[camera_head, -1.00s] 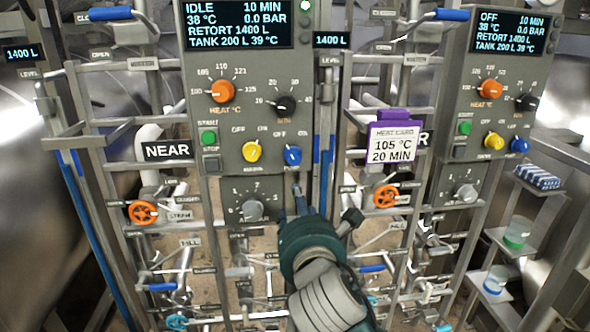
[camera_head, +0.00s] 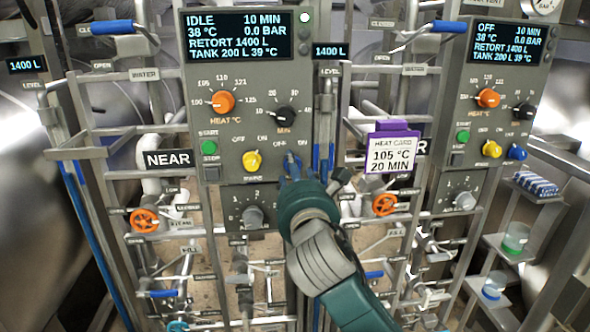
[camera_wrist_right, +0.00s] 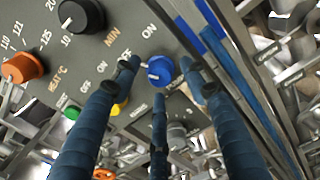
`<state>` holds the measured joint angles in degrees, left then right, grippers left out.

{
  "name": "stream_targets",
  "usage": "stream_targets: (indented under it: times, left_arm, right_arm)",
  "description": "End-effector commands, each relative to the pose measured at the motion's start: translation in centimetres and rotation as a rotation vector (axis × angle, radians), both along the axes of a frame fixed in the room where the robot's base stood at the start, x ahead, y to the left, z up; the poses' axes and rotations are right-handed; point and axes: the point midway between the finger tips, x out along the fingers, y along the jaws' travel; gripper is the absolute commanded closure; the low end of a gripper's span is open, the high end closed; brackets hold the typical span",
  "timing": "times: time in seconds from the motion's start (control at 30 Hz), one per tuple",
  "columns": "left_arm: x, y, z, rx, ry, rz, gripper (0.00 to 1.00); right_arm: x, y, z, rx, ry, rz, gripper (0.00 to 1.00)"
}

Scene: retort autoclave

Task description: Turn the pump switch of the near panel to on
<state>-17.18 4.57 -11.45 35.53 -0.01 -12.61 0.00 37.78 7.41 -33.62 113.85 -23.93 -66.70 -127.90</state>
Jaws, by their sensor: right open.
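The near panel (camera_head: 230,75) stands in the middle of the head view, and its display reads IDLE. Its blue switch knob (camera_wrist_right: 160,70), with OFF and ON labels, is clear in the right wrist view; its white mark lies on the left part of its face. In the head view the blue knob (camera_head: 292,162) is largely hidden behind my fingers. My right gripper (camera_head: 296,178) is open in front of it. In the wrist view its fingertips (camera_wrist_right: 160,80) lie on both sides of and below the knob; I cannot tell whether they touch it. My left gripper is not in view.
A yellow knob (camera_head: 251,161) sits just left of the blue one, with a grey dial (camera_head: 253,215) below. Blue-striped rails (camera_head: 325,160) run close on the right. A purple-topped heat card (camera_head: 393,150) hangs between the panels. A second panel (camera_head: 480,110) stands right.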

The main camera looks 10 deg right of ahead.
Motion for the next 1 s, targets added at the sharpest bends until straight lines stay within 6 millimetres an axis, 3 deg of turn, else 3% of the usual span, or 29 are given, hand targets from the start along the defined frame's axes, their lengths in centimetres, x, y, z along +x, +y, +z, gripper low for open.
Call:
stream_targets:
  times: [0.3, 0.5, 0.53, 1.0]
  left_arm:
    - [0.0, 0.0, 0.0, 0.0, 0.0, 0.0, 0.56]
    - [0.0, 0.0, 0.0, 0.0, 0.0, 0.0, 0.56]
    - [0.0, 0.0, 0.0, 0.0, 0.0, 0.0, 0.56]
    - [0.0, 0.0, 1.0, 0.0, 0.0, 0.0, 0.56]
  right_arm:
    - [0.3, 0.0, 0.0, 0.001, 0.0, 0.001, 0.58]
    - [0.2, 0.0, 0.0, 0.001, 0.0, 0.0, 0.97]
    - [0.2, 0.0, 0.0, 0.001, 0.0, 0.0, 1.0]
    - [0.2, 0.0, 0.2, 0.107, 0.001, 0.0, 1.0]
